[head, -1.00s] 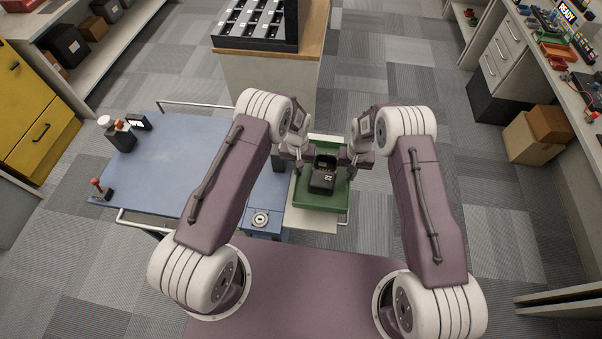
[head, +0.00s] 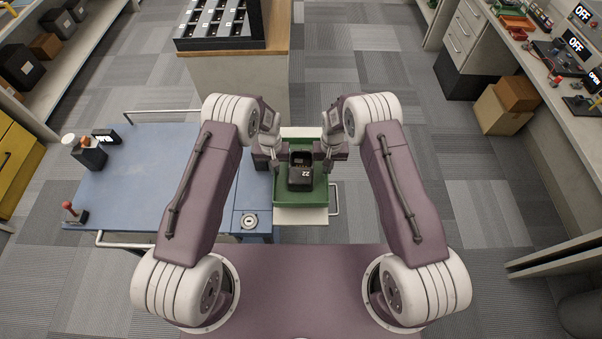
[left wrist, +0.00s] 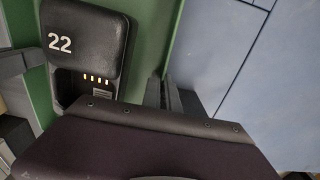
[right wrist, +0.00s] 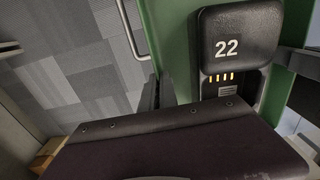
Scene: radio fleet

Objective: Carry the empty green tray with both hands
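The green tray (head: 314,196) is in the middle of the head view, over a pale board (head: 301,216). It is not empty: a black device marked 22 (head: 300,178) stands in it, and the device also shows in the left wrist view (left wrist: 85,45) and right wrist view (right wrist: 235,40). My left gripper (head: 275,165) is at the tray's left wall and my right gripper (head: 327,165) at its right wall. In both wrist views the fingers are close together around the wall and look shut on it. I cannot tell whether the tray touches the board.
A blue cart top (head: 135,175) adjoins the tray on the left, with a red-knobbed lever (head: 72,212) and small black items. A wooden-topped counter (head: 275,45) with a black rack stands ahead. Cardboard boxes (head: 505,105) and a workbench are right; carpet between is clear.

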